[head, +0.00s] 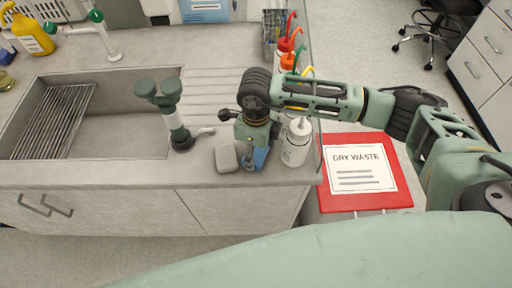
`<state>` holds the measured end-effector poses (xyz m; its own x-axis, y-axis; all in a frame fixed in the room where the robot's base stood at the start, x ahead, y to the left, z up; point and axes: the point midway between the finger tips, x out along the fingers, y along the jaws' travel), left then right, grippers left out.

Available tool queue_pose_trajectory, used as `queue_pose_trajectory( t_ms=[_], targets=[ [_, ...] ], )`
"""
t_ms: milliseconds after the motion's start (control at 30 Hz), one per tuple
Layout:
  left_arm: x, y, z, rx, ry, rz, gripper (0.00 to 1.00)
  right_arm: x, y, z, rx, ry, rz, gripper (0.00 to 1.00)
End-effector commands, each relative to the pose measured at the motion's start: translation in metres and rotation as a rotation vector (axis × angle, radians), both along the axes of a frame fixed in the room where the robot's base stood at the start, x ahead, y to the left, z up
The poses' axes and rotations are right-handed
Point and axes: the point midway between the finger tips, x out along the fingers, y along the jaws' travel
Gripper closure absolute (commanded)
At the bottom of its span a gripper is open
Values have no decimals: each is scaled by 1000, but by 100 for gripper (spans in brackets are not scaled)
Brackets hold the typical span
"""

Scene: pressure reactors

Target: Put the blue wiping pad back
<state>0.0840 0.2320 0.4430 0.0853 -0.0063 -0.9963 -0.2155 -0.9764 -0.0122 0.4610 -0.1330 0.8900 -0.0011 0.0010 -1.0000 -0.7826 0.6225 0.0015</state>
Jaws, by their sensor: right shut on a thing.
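The blue wiping pad (261,157) is on the counter near its front edge, mostly hidden behind my right gripper. My right gripper (252,165) points down at the counter and is shut on the pad. Its fingertips are partly covered by its own body, so I cannot tell whether the pad touches the counter. My left gripper is not in view.
A grey block (226,158) stands just left of the gripper and a white bottle (297,143) just right. The sink (125,130) and its tap (172,115) lie to the left. A red dry waste bin (363,200) is beyond the counter's right end.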

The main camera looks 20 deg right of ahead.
Motion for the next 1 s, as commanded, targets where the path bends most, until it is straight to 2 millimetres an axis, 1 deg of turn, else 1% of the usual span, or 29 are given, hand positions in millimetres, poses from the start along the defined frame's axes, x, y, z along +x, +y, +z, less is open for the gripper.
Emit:
queue_pose_trajectory(
  t_ms=[133,267,300,500,833,933,967,1000],
  targets=[
    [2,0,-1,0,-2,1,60,0,0,0,1,-1,0,55],
    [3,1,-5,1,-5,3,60,0,0,-4,-1,-1,0,55],
    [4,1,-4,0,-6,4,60,0,0,-3,0,-1,0,33],
    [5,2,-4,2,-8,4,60,0,0,-2,-1,-1,-1,16],
    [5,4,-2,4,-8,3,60,0,0,-1,-1,-1,-1,16],
    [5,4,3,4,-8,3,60,0,0,4,0,-1,-1,16],
    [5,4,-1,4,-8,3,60,1,0,5,0,-3,-1,16],
    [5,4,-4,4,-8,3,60,2,0,11,1,-5,-1,16]
  ],
)
